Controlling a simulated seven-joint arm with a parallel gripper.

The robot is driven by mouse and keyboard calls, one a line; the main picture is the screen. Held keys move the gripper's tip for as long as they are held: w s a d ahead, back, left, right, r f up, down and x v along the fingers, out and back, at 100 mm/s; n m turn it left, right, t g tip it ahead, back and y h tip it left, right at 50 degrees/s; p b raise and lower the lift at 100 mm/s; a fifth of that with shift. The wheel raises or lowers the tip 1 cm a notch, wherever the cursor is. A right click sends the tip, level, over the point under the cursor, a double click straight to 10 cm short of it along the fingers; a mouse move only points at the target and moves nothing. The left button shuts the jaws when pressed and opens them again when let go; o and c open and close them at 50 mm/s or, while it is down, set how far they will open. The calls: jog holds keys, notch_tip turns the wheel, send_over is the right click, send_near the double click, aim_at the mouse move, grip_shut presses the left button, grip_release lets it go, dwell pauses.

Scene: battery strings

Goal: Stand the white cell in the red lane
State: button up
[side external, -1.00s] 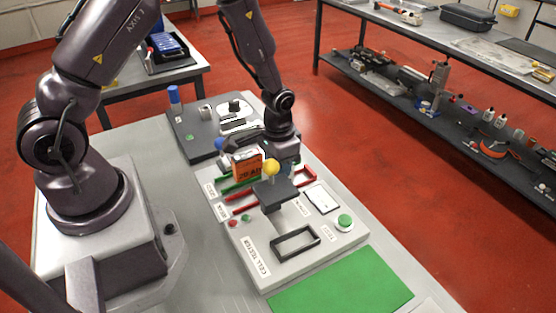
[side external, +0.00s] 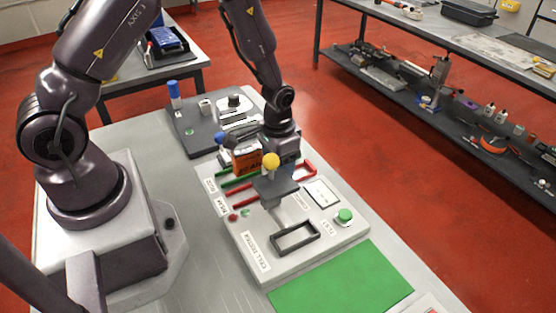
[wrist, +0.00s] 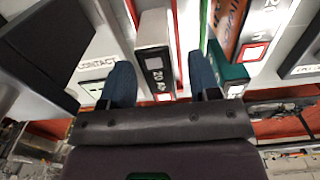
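The white cell (wrist: 153,50), marked "20 Ah", stands between my two blue fingers in the wrist view. My gripper (wrist: 160,64) is open around it, with a visible gap on the right and a narrower one on the left. Red edges of the red lane (wrist: 179,40) show beside the cell. In the side view the red lane (side external: 242,197) runs across the cell tester, its far end past my gripper (side external: 283,163). There the white cell cannot be made out behind the yellow ball and dark plate.
An orange cell (side external: 246,160) stands near the green lane (side external: 237,181). A teal cell (wrist: 228,70) is close to my right finger in the wrist view. A yellow ball (side external: 271,160) over a dark plate (side external: 275,186) rises in front. A green mat (side external: 340,280) lies clear.

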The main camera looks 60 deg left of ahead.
notch_tip(320, 180, up, 13)
dwell(0.7)
jog(key=s+d+r+t, duration=0.2)
jog(key=s+r+t, duration=0.3)
jog(key=s+r, duration=1)
notch_tip(320, 180, up, 2)
jog(key=shift+s+d+r+t, duration=0.2)
jog(key=shift+s+d+t, duration=0.1)
jog(key=shift+s+d, duration=0.1)
